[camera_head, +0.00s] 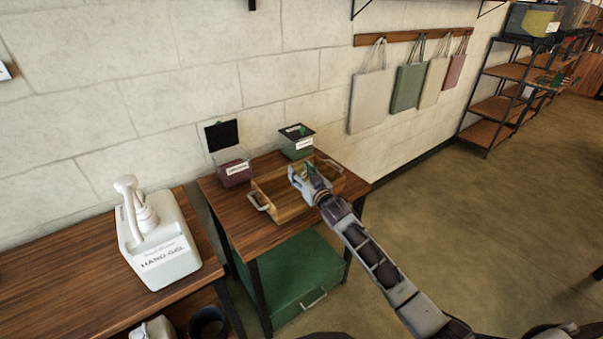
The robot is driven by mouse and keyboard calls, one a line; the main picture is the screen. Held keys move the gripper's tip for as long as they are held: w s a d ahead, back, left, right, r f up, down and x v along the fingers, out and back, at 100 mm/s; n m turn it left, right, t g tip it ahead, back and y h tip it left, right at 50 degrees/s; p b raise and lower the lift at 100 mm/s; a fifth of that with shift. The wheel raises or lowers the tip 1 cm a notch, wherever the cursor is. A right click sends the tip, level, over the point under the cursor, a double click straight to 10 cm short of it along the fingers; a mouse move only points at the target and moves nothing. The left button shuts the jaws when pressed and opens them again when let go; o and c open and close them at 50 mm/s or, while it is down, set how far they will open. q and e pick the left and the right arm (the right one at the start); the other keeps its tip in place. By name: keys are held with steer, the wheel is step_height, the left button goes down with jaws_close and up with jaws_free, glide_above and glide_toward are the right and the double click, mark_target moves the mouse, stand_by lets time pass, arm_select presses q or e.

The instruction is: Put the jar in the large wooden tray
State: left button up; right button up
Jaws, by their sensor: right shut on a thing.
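The large wooden tray (283,209) lies on the dark wooden top of a small table and has a light handle at its left end. My right gripper (302,172) reaches in from the lower right and is over the tray. It is shut on a small, partly greenish thing, which seems to be the jar (308,168). The fingers hide most of it, and I cannot tell whether it touches the tray's bottom. My left gripper is not in view.
A white hand gel pump bottle (165,250) stands on the left table. Cloth bags hang on the wall. The floor on the right is clear.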

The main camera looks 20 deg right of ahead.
steer(key=shift+f, duration=0.1)
steer(key=shift+f, duration=0.25)
steer(key=o, duration=1.3)
steer(key=shift+c, duration=0.2)
steer(key=shift+r, duration=0.1)
